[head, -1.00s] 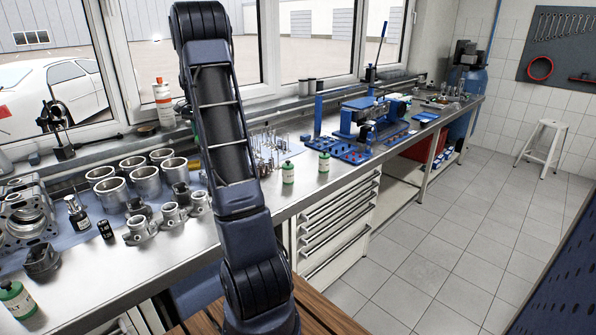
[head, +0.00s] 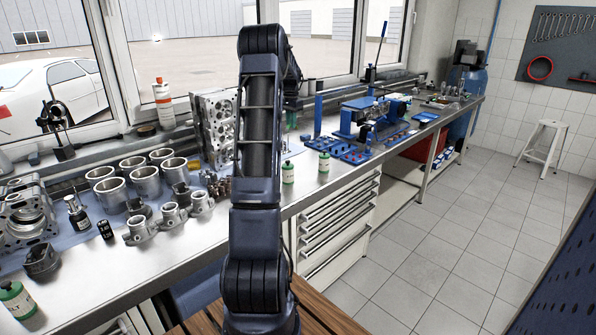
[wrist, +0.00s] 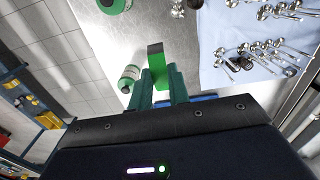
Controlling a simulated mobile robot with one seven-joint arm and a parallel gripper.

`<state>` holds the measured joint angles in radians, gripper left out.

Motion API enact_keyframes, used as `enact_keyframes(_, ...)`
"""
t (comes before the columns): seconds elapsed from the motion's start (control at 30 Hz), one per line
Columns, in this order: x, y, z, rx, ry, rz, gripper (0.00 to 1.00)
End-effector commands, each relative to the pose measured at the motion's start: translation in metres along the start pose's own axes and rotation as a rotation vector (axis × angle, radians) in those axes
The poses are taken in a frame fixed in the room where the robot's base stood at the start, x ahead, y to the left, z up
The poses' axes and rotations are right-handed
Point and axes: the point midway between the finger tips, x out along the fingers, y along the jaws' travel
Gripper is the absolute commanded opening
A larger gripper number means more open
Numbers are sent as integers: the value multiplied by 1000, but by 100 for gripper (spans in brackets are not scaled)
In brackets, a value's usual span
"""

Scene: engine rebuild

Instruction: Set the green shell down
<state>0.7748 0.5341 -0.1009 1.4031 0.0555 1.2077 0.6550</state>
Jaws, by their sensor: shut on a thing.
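The green shell (wrist: 157,62) shows in the wrist view as a bright green piece with a dark end face. My gripper (wrist: 161,78) is shut on it, with one teal finger on each side. The shell is held over the metal bench (wrist: 205,65); the height of the gap below it is hard to judge. In the head view my arm hides most of the gripper. A small bit of green shows beside the arm near the back of the bench, and I cannot tell whether it is finger or shell.
A white-and-green bottle (wrist: 129,78) stands close to the left of the shell; two such bottles (head: 288,172) (head: 324,168) show on the bench. A blue fixture with trays (head: 350,150) lies to the right. A cylinder head (head: 213,128) stands left of my arm. Valves (wrist: 265,50) lie on a cloth.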

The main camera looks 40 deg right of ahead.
Motion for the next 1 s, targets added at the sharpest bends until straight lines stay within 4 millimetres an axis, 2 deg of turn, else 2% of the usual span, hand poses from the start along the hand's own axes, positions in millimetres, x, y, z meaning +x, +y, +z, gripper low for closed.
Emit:
enact_keyframes(0.1, 0, 13, -16, 25, 1, 0, 0)
enact_keyframes(0.27, 10, 19, -23, 35, 0, 1, 0)
enact_keyframes(0.8, 124, 20, -22, 35, -2, 2, 0)
enact_keyframes(1.0, 152, 19, -22, 35, 0, 0, 0)
